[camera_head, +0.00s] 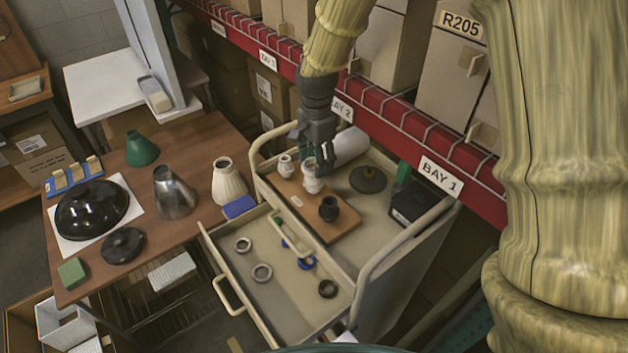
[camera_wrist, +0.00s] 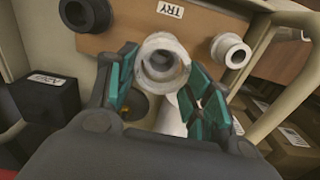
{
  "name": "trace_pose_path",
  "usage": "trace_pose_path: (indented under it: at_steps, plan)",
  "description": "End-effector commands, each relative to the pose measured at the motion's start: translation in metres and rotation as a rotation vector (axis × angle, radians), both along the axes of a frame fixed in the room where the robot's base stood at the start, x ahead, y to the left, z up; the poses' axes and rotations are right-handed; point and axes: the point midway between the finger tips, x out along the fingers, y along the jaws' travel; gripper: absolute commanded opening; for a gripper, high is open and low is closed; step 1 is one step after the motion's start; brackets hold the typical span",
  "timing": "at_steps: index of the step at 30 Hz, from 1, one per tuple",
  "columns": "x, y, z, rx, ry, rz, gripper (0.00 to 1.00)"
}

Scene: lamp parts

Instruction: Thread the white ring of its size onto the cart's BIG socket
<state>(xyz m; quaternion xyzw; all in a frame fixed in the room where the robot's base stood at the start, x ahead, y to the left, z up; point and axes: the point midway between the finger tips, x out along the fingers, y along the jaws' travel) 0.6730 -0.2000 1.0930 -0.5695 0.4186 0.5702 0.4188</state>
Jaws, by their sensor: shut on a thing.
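My gripper (camera_head: 313,163) is over the wooden board (camera_head: 284,184) on the cart top. In the wrist view its teal fingers (camera_wrist: 157,88) are shut on a white ring (camera_wrist: 151,78) at the middle white socket (camera_wrist: 165,60). Ring and socket overlap in the picture, and I cannot tell how far the ring is around the socket. A smaller white socket (camera_head: 286,166) stands to the left in the head view, and a black socket (camera_head: 328,208) to the right.
The cart top also carries a dark disc (camera_head: 368,179), a white roll (camera_head: 349,143) and a black box (camera_head: 411,202). Cart rails (camera_head: 404,240) rise at both ends. A brown table (camera_head: 195,140) with lamp shades stands at left, the red rack beam (camera_head: 400,118) behind.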

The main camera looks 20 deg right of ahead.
Motion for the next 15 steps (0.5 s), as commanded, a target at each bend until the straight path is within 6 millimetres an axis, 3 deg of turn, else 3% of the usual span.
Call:
trace_pose_path:
  at_steps: [15]
  plan:
    - [0.0,0.0,-0.017,0.0,0.001,0.001,0.38]
